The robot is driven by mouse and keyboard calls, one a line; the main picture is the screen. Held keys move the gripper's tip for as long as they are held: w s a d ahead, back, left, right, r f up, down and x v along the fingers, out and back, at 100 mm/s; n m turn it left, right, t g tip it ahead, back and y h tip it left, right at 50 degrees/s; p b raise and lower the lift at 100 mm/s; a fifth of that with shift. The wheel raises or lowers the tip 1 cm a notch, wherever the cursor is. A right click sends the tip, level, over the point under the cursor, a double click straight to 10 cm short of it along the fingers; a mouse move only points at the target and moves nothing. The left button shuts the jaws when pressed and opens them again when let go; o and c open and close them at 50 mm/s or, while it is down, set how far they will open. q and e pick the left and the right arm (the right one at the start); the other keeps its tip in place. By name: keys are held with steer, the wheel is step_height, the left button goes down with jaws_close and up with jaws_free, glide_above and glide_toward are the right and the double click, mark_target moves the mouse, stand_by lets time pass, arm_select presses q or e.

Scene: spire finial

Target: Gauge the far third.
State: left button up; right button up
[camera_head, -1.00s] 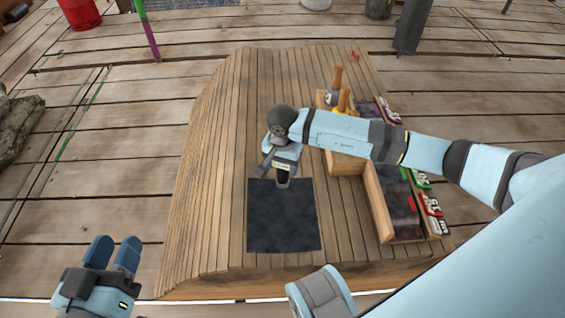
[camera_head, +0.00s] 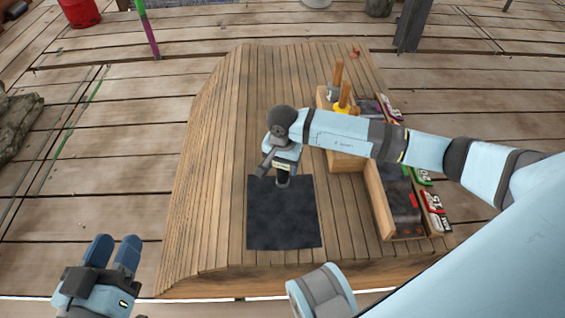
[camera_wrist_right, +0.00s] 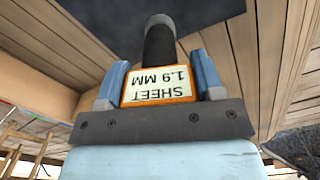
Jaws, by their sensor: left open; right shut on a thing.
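A dark square sheet (camera_head: 284,222) lies flat on the wooden bench. My right gripper (camera_wrist_right: 158,88) is shut on an orange gauge (camera_wrist_right: 158,84), whose cream label reads "SHEET 1.9 MM" upside down in the wrist view. The gauge's black round nose (camera_wrist_right: 160,42) points away from the gripper. In the head view the right gripper (camera_head: 282,168) is over the sheet's far edge, with the dark end of the gauge at that edge. I cannot tell whether the nose touches the sheet. My left gripper (camera_head: 114,252) is open and empty, off the bench's left side.
The slatted wooden bench (camera_head: 215,150) has clear room left of the sheet. On its right stand a wooden block with wooden-handled tools (camera_head: 338,75) and a tray (camera_head: 385,215) with red and green labelled items. My right arm passes over them. A red bucket (camera_head: 80,12) stands far left.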

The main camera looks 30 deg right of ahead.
steer(key=shift+f+b, duration=0.5)
steer(key=shift+f, duration=0.45)
steer(key=shift+f, duration=0.15)
steer(key=shift+f+b, duration=0.1)
steer(key=shift+b, duration=0.2)
stand_by(0.4)
steer(key=shift+s, duration=0.1)
